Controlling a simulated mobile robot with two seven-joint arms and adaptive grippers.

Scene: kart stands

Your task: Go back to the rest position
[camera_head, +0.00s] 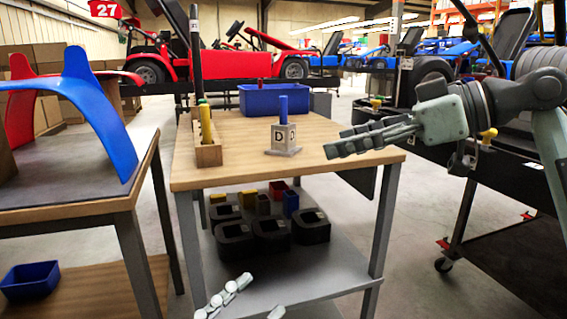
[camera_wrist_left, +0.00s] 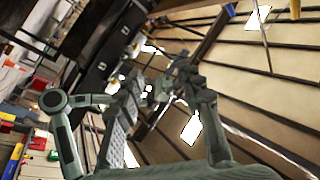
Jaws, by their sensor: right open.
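My left gripper (camera_head: 252,300) shows only its fingertips at the bottom edge of the head view, in front of the wooden table. The fingertips are apart with nothing visible between them. In the left wrist view its two fingers (camera_wrist_left: 160,100) also stand apart and empty, tilted against a view of the ceiling. My right gripper (camera_head: 345,143) comes in from the right, over the table's right side. It points left and is open, with nothing seen in it.
The wooden table (camera_head: 240,172) carries a blue bin (camera_head: 272,100) and a wooden holder (camera_head: 208,154). Floor shows between the tables.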

